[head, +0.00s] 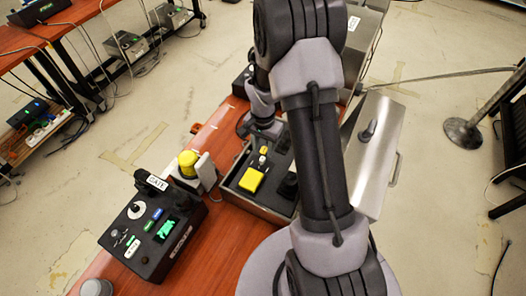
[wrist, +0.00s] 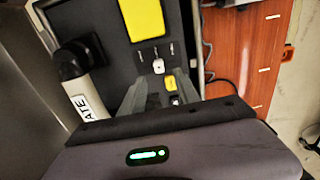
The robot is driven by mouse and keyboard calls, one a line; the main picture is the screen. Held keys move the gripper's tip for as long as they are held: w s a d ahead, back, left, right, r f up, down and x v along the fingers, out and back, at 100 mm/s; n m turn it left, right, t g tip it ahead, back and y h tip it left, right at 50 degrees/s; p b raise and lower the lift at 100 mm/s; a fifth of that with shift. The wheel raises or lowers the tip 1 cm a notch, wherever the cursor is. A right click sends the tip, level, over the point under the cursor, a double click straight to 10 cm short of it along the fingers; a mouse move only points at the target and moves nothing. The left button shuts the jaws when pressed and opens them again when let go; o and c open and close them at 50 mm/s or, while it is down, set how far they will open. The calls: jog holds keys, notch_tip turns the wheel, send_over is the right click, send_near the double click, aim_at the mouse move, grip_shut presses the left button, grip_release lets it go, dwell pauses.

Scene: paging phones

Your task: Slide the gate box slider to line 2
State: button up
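The open grey case (head: 233,189) holds a black panel with a yellow plate (head: 251,180). In the wrist view this yellow plate (wrist: 143,18) lies beyond three small marks (wrist: 158,49), a white knob (wrist: 158,67) and a small yellow piece (wrist: 171,84). I cannot tell which is the slider, and no line number is readable. A handset labelled GATE (wrist: 88,101) lies left of them. My gripper (wrist: 161,84) is open, its grey fingers apart over the near end of the panel, the small yellow piece showing between them. Contact is unclear.
A yellow-domed unit (head: 188,163) is beside the case. The raised metal lid (head: 380,145) stands right of my arm.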

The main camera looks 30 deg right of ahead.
aim_at(263, 157)
notch_tip(263, 157, up, 12)
jog(key=p, duration=0.3)
jog(key=shift+r, duration=0.25)
